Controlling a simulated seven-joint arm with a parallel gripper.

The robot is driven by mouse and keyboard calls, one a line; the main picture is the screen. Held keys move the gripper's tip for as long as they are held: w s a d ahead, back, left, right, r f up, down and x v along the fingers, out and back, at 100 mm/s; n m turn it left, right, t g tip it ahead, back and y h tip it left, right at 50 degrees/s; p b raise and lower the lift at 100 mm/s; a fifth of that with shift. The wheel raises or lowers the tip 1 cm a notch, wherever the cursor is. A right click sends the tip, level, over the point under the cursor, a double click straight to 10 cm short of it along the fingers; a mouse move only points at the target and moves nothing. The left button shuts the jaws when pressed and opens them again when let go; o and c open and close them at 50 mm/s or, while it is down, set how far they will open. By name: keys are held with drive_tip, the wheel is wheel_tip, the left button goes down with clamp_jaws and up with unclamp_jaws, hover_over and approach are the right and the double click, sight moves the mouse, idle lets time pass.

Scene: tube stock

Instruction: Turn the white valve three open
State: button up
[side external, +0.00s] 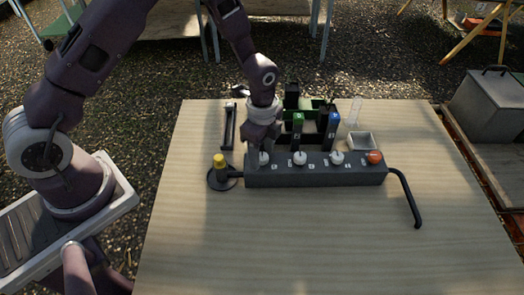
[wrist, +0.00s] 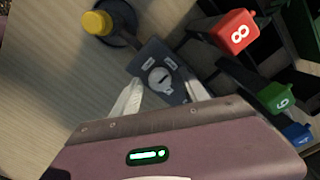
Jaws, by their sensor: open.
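A dark valve block (side external: 315,177) lies across the middle of the table. White valves stand along its top: the leftmost (side external: 264,158), a middle one (side external: 299,159) and a right one (side external: 337,158). An orange knob (side external: 375,157) is at the right end. Labels on the block are too small to read. My gripper (side external: 261,147) points down over the leftmost white valve. In the wrist view my gripper (wrist: 162,93) is open, its pale fingers on either side of a round white valve (wrist: 160,78) with a slot-like mark. Whether the fingers touch it I cannot tell.
A yellow-topped post (side external: 219,161) stands close left of the block. A red cap (wrist: 237,32) shows in the wrist view. A white tray (side external: 361,141) sits behind right. The front table is clear.

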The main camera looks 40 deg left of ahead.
clamp_jaws()
drive_tip(key=shift+n, duration=0.3)
drive_tip(key=n, duration=0.3)
drive_tip(key=shift+n, duration=0.4)
drive_tip(key=n, duration=0.9)
drive_tip(key=shift+r+n, duration=0.1)
drive_tip(key=shift+n, duration=2.1)
